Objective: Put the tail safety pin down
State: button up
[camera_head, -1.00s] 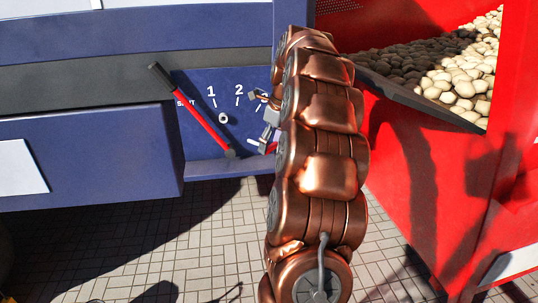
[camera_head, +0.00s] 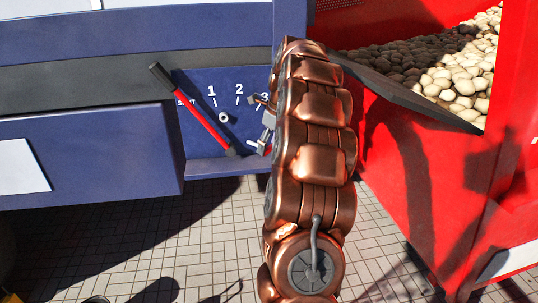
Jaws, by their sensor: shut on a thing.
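My gripper (camera_head: 262,128) is at the right part of the blue panel (camera_head: 205,88), in front of the mark 3. Only its grey finger parts show past my copper arm. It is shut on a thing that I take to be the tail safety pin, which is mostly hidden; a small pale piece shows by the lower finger. On the panel, a red lever (camera_head: 208,122) with a black grip tilts up to the left toward the mark START. A small white ring (camera_head: 223,117) is on the panel below marks 1 and 2.
A blue machine body (camera_head: 90,150) fills the left. A red hopper (camera_head: 425,190) with a dark sloping edge (camera_head: 410,92) holds many potatoes (camera_head: 455,80) at the right, close to my arm. The tiled floor (camera_head: 215,220) below is open, with shadows.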

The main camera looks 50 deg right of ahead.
jog(key=shift+f+p, duration=0.5)
jog(key=shift+f, duration=1.15)
jog(key=shift+w+d+f+p, duration=0.15)
jog(key=shift+f+p, duration=0.15)
jog(key=shift+f, duration=0.3)
jog(key=shift+f, duration=0.15)
jog(key=o, duration=1.1)
jog(key=shift+b+v, duration=1.1)
jog(key=shift+v, duration=5.05)
jog(key=shift+w, duration=0.1)
